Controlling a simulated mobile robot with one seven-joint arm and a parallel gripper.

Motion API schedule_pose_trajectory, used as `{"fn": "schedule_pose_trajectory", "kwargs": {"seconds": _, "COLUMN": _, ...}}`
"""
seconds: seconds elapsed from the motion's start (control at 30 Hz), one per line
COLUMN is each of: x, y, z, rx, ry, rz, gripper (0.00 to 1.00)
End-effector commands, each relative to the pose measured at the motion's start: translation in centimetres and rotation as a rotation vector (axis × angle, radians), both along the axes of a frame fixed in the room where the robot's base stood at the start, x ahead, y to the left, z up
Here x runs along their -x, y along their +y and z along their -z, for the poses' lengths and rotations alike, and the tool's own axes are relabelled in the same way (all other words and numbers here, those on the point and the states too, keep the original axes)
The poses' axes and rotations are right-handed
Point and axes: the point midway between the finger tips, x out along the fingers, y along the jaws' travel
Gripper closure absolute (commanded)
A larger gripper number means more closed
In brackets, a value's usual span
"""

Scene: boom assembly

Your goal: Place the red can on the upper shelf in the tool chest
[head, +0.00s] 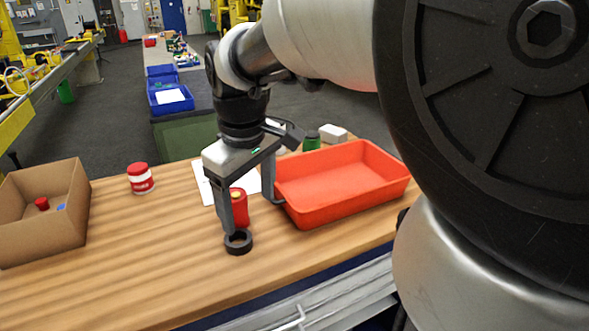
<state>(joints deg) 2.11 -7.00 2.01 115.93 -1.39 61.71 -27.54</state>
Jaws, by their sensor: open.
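A red can (240,210) with a yellowish top stands upright on the wooden table (160,240). My gripper (251,214) points down over it, open, with one finger in front of the can at its left and the other behind it at its right. I cannot tell whether either finger touches the can. A second can, red and white (140,178), stands upright farther left. No upper shelf shows; a grey metal drawer front (300,312) with a handle is below the table's front edge, and I cannot tell whether it belongs to the tool chest.
A cardboard box (30,225) with small items stands at left. The front middle of the table is clear.

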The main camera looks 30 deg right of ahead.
Motion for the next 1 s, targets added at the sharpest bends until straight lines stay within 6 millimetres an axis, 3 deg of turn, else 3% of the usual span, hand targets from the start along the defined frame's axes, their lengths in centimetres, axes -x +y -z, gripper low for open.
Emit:
{"fn": "schedule_pose_trajectory", "kwargs": {"seconds": 0.03, "x": 3.6, "y": 0.5, "z": -5.5, "rx": -0.016, "ry": -0.195, "rz": 0.068, "gripper": 0.26}}
{"fn": "schedule_pose_trajectory", "kwargs": {"seconds": 0.2, "x": 9.4, "y": 0.6, "z": -2.9, "rx": -0.109, "ry": -0.284, "rz": 0.304, "gripper": 0.26}}
{"fn": "schedule_pose_trajectory", "kwargs": {"seconds": 0.4, "x": 12.3, "y": 0.6, "z": -0.7, "rx": -0.172, "ry": -0.327, "rz": 0.439, "gripper": 0.23}}
{"fn": "schedule_pose_trajectory", "kwargs": {"seconds": 0.57, "x": 12.6, "y": -0.3, "z": 1.4, "rx": -0.084, "ry": -0.249, "rz": 0.397, "gripper": 0.23}}
{"fn": "schedule_pose_trajectory", "kwargs": {"seconds": 0.77, "x": 12.0, "y": -4.3, "z": 6.0, "rx": 0.28, "ry": 0.0, "rz": 0.141, "gripper": 0.23}}
{"fn": "schedule_pose_trajectory", "kwargs": {"seconds": 0.87, "x": 10.8, "y": -6.4, "z": 7.5, "rx": 0.498, "ry": 0.116, "rz": -0.029, "gripper": 0.23}}
{"fn": "schedule_pose_trajectory", "kwargs": {"seconds": 1.0, "x": 7.6, "y": -8.4, "z": 8.6, "rx": 0.812, "ry": 0.237, "rz": -0.288, "gripper": 0.23}}
